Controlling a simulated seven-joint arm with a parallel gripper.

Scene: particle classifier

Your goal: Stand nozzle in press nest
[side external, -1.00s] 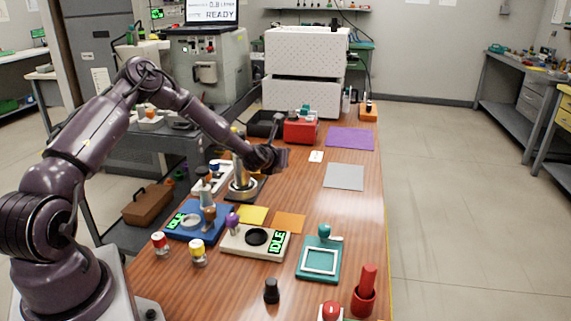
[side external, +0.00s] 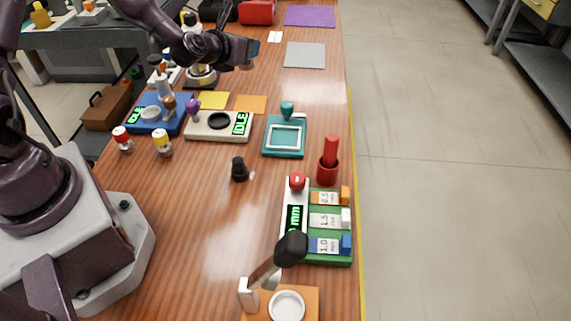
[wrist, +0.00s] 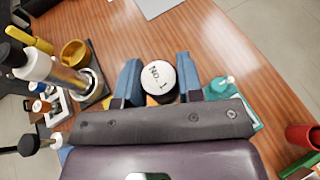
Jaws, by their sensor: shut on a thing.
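My gripper (wrist: 158,80) is shut on a round piece with a white top marked "No. 1" (wrist: 158,77), which I take to be the nozzle. Its lower part is hidden in the wrist view. In the side external view my gripper (side external: 252,52) is above the far part of the wooden table, and the piece is too small there to make out. An orange base with a white ring-shaped cup (side external: 287,306) and a black-knobbed lever (side external: 291,248) stands at the near edge, partly cut off. I take this for the press and its nest; no piece shows in the cup.
A green block rack (side external: 331,250), a red holder (side external: 328,165) and a teal frame stand (side external: 285,138) line the right side. A black knob piece (side external: 239,169) stands mid-table. Blue (side external: 160,115) and cream (side external: 219,126) "IDLE" devices stand left. The near-middle wood is clear.

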